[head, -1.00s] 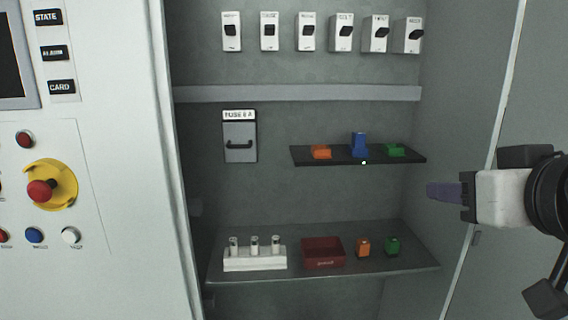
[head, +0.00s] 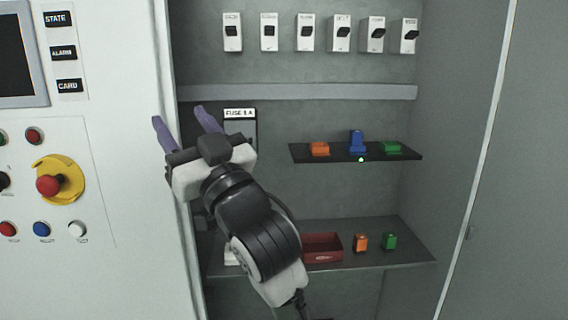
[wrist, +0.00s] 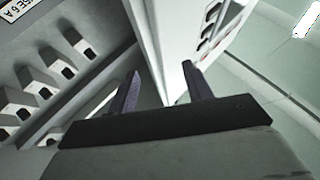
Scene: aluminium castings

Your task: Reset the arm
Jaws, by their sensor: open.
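My gripper (head: 183,128) is open and empty, at the left side of the cabinet opening in the head view. Its two purple fingers point up and left, spread apart. In the wrist view the fingers (wrist: 160,90) stand apart with nothing between them, and the cabinet's white edge rises beyond. My arm hides most of the fuse holder (head: 240,128) and nearly all of the white rack (head: 231,256) on the lower shelf.
The dark upper shelf (head: 310,155) carries an orange block (head: 320,149), a blue block (head: 357,142) and a green block (head: 391,147). A red bin (head: 325,246), an orange fuse (head: 361,243) and a green fuse (head: 390,241) stand below. An emergency stop (head: 50,185) is left.

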